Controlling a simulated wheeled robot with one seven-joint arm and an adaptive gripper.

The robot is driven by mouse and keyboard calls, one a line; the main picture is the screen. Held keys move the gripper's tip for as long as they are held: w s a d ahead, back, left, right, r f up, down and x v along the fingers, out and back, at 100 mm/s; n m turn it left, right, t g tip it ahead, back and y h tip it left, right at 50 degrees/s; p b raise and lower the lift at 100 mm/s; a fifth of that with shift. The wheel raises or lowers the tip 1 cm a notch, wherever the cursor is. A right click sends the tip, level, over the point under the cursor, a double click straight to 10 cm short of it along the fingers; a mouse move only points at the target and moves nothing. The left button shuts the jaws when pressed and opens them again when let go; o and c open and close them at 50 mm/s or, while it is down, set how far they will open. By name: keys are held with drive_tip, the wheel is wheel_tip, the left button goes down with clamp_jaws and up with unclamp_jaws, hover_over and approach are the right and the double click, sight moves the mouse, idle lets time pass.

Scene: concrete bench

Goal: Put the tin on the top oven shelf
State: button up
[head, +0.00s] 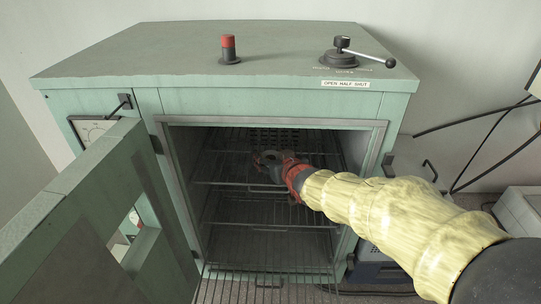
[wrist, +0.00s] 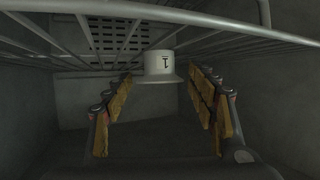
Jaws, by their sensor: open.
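My gripper (head: 266,162) is inside the open oven (head: 180,190), around the height of the upper wire shelf (head: 225,184). In the wrist view its two padded fingers are apart, one on each side of a small pale tin (wrist: 158,64). The tin has a wider rim and a mark like an upside-down 1. Its far end from the rim meets the wire rack (wrist: 225,42), which runs along the top of that picture, so the view seems rolled over. No finger clearly touches the tin. In the head view I cannot make out the tin.
The oven door (head: 75,225) is swung open at the left. Lower wire shelves (head: 265,227) look empty. A red-topped knob (head: 229,48) and a lever (head: 362,55) labelled "OPEN HALF SHUT" are on the oven's top. Black cables (head: 480,140) run at the right.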

drive_tip(key=p+v, duration=0.1)
drive_tip(key=v, duration=1)
drive_tip(key=s+d+m+g+h, duration=0.3)
drive_tip(key=s+d+h, duration=0.2)
drive_tip(key=s+d, duration=0.8)
drive_tip(key=s+d+f+g, duration=0.1)
drive_tip(key=s+g, duration=0.1)
drive_tip(key=s, duration=0.5)
drive_tip(key=s+d+f+m+g, duration=0.1)
drive_tip(key=s+d+g, duration=0.1)
drive_tip(key=s, duration=0.6)
drive_tip(key=shift+f, duration=0.25)
wheel_tip(320, 180, down, 16)
drive_tip(key=b, duration=1.6)
drive_tip(key=shift+f, duration=0.25)
